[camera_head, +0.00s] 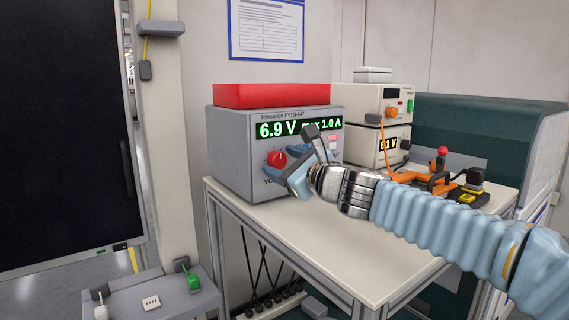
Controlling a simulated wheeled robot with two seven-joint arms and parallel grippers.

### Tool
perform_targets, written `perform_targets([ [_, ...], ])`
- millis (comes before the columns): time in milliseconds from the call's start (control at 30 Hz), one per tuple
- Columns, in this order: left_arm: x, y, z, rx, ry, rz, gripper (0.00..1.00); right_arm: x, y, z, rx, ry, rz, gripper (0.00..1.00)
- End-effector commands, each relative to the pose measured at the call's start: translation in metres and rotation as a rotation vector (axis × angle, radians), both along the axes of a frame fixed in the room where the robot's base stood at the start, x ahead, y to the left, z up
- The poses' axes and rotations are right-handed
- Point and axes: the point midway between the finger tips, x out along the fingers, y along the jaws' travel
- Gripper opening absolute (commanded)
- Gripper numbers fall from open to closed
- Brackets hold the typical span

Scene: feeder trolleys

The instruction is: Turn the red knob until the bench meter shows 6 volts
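The grey power unit (232,150) stands at the left of the bench, and its green display (298,127) reads 6.9 V and max 1.0 A. The red knob (277,158) is on its front, below the display. A second, cream-coloured unit (362,147) stands further right, with a small display (388,144) that seems to read 6.1 V. My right gripper (290,154) is in front of the grey unit, just right of the knob. Its fingers are apart, and whether they touch the knob cannot be told. My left gripper is not in view.
A red box (271,95) lies on top of the grey unit. An orange tool-like fixture (428,180) with a red ball and a yellow-black part sits at the right of the bench (345,240). The bench's front left is clear. A dark panel (62,130) stands at the far left.

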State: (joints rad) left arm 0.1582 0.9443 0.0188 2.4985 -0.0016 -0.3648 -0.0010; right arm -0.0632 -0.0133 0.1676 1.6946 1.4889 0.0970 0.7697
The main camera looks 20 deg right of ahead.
Motion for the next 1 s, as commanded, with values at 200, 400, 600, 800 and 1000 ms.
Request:
perform_targets([
  [200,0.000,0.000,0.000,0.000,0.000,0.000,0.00,0.000,0.000,0.000,0.001,0.000,0.001,0.65],
  [400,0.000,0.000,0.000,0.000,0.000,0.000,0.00,-0.010,-0.004,0.001,0.000,-0.002,0.000,0.65],
  [600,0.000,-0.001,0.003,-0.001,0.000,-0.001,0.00,-0.051,-0.019,0.003,0.001,-0.003,-0.002,0.65],
  [800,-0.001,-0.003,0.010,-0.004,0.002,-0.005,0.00,-0.096,-0.035,0.003,0.000,-0.003,-0.003,0.65],
  [1000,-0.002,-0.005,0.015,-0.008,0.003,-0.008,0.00,-0.123,-0.045,0.002,0.001,-0.001,0.000,0.65],
])
